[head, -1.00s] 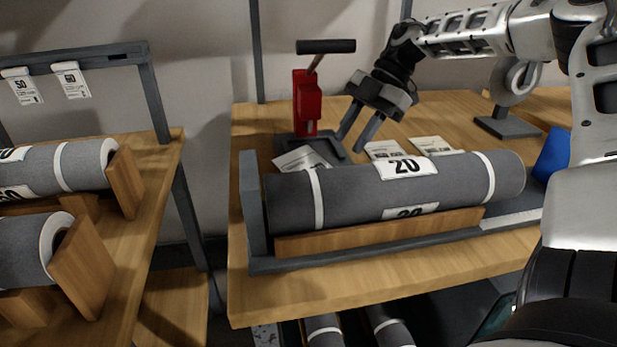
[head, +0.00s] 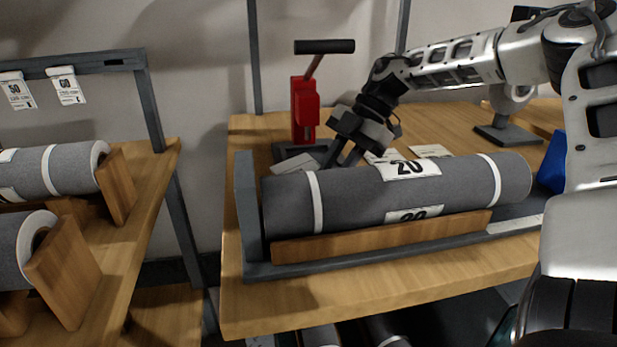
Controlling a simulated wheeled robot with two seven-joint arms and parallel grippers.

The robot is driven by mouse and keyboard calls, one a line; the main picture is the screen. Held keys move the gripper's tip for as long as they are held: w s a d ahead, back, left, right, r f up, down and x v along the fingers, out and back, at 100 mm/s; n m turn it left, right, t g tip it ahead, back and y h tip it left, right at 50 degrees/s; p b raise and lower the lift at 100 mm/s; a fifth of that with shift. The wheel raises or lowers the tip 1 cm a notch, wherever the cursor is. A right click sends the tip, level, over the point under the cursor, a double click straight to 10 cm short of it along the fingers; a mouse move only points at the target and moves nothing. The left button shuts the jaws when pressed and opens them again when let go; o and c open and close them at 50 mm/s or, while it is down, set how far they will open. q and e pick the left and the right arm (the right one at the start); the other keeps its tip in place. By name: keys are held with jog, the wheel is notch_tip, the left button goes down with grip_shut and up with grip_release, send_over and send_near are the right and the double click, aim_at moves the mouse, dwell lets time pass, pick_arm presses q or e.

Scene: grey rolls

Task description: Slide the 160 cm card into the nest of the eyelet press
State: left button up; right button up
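The red eyelet press (head: 305,108) stands on a dark base at the back left of the wooden bench, its black lever raised. A white card (head: 292,164) lies by the front of the press base, partly hidden behind the grey roll; I cannot read a 160 cm mark on it. My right gripper (head: 340,161) points down just right of the press, close to the card's right end. Its fingertips are hidden behind the roll, so I cannot tell whether it is open or touches the card. My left gripper is not in view.
A grey roll (head: 345,196) marked 20 lies in a cradle in front of the press. Two more cards (head: 430,151) lie behind it. A tape stand (head: 508,134) is at the back right. A rack with rolls and hanging tags (head: 66,84) stands left.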

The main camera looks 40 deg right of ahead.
jog(key=shift+s+f, duration=0.1)
jog(key=shift+f, duration=0.05)
grip_shut()
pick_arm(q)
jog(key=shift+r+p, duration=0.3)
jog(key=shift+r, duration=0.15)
pick_arm(e)
jog(key=shift+r, duration=0.25)
